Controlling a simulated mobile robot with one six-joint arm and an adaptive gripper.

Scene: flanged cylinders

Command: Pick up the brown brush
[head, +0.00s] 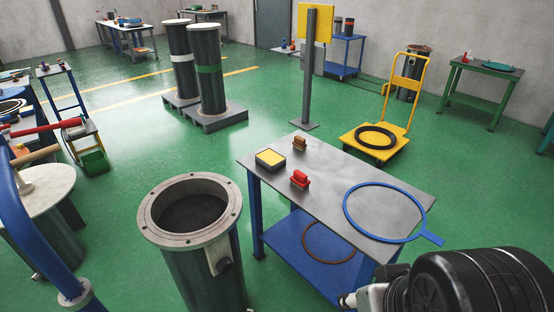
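The brown brush (300,144) lies on the grey top of the blue-legged table (345,178), near its far edge. It is small and block-shaped in this view, with nothing covering it. A red brush (299,180) lies nearer on the same table, apart from the brown one. Part of my arm, dark and ribbed, fills the bottom right corner of the head view, in front of the table's near right side. I cannot make out my gripper's fingers in the frame. Nothing touches the brown brush.
A yellow-topped dark box (270,159) sits left of the brown brush. A blue ring (385,212) with a tab overhangs the table's right side. A flanged open cylinder (210,265) stands at the table's left. A yellow sign on a post (309,80) stands behind.

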